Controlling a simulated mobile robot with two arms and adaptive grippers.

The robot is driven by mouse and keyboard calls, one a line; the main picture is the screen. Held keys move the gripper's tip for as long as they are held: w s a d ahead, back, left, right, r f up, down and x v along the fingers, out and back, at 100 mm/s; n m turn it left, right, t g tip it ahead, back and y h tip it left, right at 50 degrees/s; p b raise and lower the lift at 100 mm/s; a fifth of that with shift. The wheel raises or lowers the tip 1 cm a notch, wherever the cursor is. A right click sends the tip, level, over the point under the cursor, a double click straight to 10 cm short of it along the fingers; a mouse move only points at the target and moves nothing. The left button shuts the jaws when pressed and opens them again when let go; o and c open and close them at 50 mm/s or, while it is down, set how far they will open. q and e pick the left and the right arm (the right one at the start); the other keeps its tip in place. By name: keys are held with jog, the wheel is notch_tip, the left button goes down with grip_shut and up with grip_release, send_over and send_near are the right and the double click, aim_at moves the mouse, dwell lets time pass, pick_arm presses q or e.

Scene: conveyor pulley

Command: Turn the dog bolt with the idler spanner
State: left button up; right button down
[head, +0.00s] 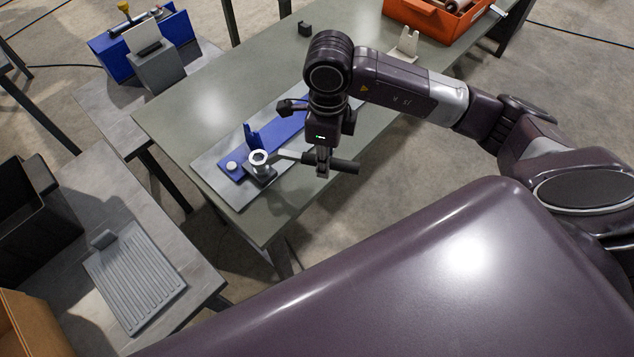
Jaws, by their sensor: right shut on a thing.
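My right gripper (322,172) points down over the front part of the table and is shut on the idler spanner (346,166). The spanner's dark handle sticks out to the right of the fingers. Its metal shank runs left to a round metal bolt head with a ring-shaped top, which looks like the dog bolt (259,157), on a dark block. The spanner's end is at or right beside the bolt; I cannot tell whether it is seated on it. A blue fixture (236,163) with an upright tab lies beside the bolt on a grey plate. My left gripper is not in view.
The green-grey table (190,110) has free room behind the fixture. A small black block (304,28), a pale bracket (406,44) and an orange bin (436,20) stand toward its far end. A side table at left holds a ribbed grey tray (136,278) and a black bin (40,210).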

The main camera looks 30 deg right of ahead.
jog(key=w+d+n+b, duration=0.2)
jog(key=w+n+b, duration=0.7)
jog(key=w+n, duration=0.3)
jog(key=w, duration=0.3)
jog(key=shift+w+d+f, duration=0.2)
jog(key=shift+d+f, duration=0.2)
jog(key=shift+f, duration=0.75)
dwell(0.9)
jog(key=shift+f, duration=0.3)
jog(key=shift+s+f, duration=0.1)
dwell(0.3)
